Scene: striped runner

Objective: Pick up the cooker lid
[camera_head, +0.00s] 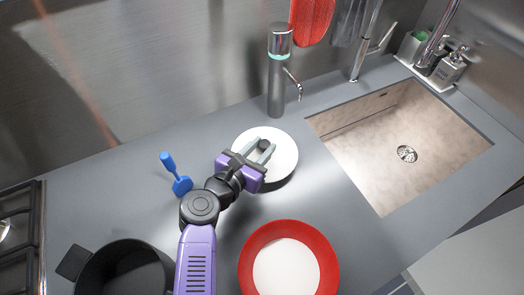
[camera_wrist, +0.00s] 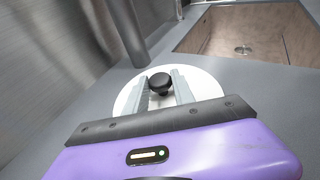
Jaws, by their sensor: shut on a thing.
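The cooker lid (camera_head: 284,154) is a round white disc with a dark knob in its middle, on or just above the grey counter. A dark shadow shows along its lower right edge, and I cannot tell whether it touches the counter. My gripper (camera_head: 262,151) reaches over the lid from the lower left and is shut on its knob. In the wrist view the lid (camera_wrist: 206,86) lies ahead, with the black knob (camera_wrist: 160,83) between the two grey fingers.
A steel tap-like dispenser (camera_head: 277,80) stands just behind the lid. A blue tool (camera_head: 174,172) lies to the left. A red-rimmed plate (camera_head: 256,244) and a black pot (camera_head: 90,270) are at the front. The sink (camera_head: 350,145) is to the right.

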